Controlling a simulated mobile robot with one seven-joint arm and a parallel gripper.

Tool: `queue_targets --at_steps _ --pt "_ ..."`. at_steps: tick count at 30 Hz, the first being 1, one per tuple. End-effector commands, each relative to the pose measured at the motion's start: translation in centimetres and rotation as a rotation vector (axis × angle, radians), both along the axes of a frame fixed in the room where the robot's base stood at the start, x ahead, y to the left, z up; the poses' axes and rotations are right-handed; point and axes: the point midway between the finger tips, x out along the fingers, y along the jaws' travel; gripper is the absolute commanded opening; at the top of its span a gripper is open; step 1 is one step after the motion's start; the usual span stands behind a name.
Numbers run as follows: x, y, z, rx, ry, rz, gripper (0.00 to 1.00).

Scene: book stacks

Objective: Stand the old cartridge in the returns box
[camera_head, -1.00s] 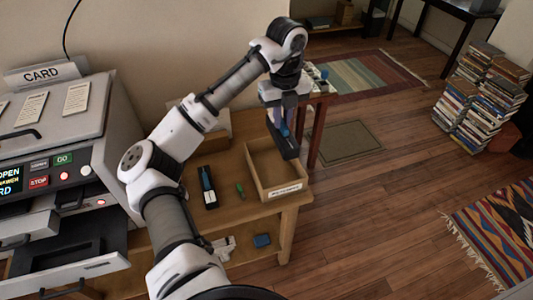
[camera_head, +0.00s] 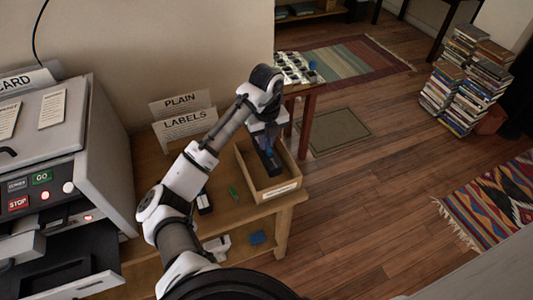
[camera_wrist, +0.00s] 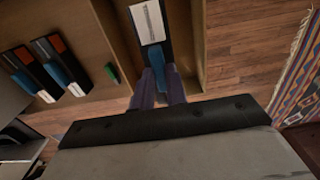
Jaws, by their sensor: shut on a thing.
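My gripper (camera_head: 265,136) is shut on a black cartridge (camera_head: 270,162) with a blue tab, inside the outline of the open wooden returns box (camera_head: 281,184). In the wrist view, my purple-grey fingers (camera_wrist: 158,88) close on the blue tab (camera_wrist: 172,84). The cartridge's white label (camera_wrist: 148,22) faces the camera, and its body lies between the box's side walls (camera_wrist: 204,40). In the head view the cartridge looks tilted. I cannot tell whether its lower end touches the box floor.
Two more blue-tabbed cartridges (camera_wrist: 27,75) (camera_wrist: 60,65) lie left of the box beside a green piece (camera_wrist: 111,72). Signs reading PLAIN (camera_head: 180,104) and LABELS (camera_head: 186,125) stand behind. The card machine (camera_head: 55,150) is at the left. Open floor (camera_head: 360,215) lies right.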

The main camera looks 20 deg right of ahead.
Motion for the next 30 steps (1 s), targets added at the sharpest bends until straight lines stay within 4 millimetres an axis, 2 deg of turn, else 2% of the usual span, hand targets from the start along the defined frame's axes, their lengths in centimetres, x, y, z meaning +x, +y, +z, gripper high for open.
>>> queue_targets --at_steps 3,10,16,27,28,30 --pt "0.0 0.1 -1.4 -0.001 -0.001 0.003 0.0" --pt "0.0 0.1 -3.2 0.0 0.0 0.001 0.0" --pt "0.0 0.1 -6.0 0.0 0.0 0.003 0.0" --pt "0.1 0.0 -6.8 -0.001 -0.002 0.001 0.0" --pt "0.0 0.0 -6.8 0.0 -0.002 0.001 0.15" --pt "0.0 0.0 -6.7 0.0 -0.002 0.001 0.24"
